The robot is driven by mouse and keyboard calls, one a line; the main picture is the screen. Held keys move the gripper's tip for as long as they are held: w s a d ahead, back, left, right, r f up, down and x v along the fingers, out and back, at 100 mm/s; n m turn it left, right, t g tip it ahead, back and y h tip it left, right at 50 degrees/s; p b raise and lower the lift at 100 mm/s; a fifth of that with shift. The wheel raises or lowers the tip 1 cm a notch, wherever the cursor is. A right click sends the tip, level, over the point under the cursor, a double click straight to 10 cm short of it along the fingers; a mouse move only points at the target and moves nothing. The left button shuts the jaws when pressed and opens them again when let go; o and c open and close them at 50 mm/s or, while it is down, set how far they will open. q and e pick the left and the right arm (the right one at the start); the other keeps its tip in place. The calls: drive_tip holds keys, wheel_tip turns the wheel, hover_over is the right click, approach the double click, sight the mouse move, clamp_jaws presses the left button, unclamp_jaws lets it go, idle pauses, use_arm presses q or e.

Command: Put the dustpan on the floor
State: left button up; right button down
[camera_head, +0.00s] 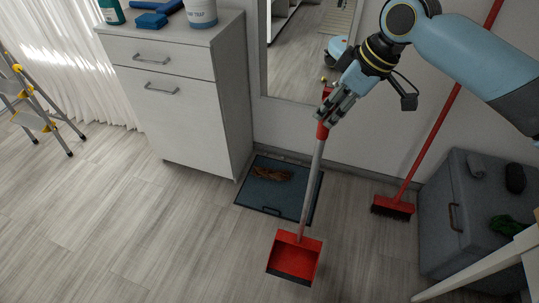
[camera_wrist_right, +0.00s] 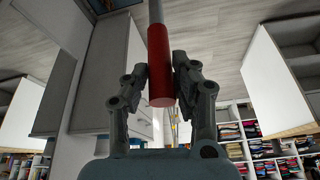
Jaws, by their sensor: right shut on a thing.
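The dustpan (camera_head: 294,258) is red, with a long grey handle and a red grip at the top. It hangs upright with its pan low near the floor (camera_head: 150,250), in front of a dark mat. I cannot tell whether the pan touches the floor. My right gripper (camera_head: 331,108) is shut on the red grip at the handle's top. In the right wrist view the red grip (camera_wrist_right: 160,65) sits between the two fingers of the gripper (camera_wrist_right: 160,88). My left gripper is in neither view.
A dark mat (camera_head: 255,200) with a brown heap lies by the wall. A red broom (camera_head: 393,207) leans on the wall at right, beside a grey cabinet (camera_head: 437,225). A white drawer cabinet (camera_head: 190,120) and a stepladder (camera_head: 40,115) stand at left. The floor at front left is clear.

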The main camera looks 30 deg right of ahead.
drive_tip(key=w+a+f+b, duration=0.1)
drive_tip(key=w+a+f, duration=0.3)
drive_tip(key=w+f, duration=0.4)
drive_tip(key=shift+b+x, duration=0.4)
drive_tip(key=shift+x, duration=0.45)
drive_tip(key=c, duration=1.1)
unclamp_jaws()
drive_tip(key=shift+s, duration=0.1)
drive_tip(key=shift+o, duration=0.2)
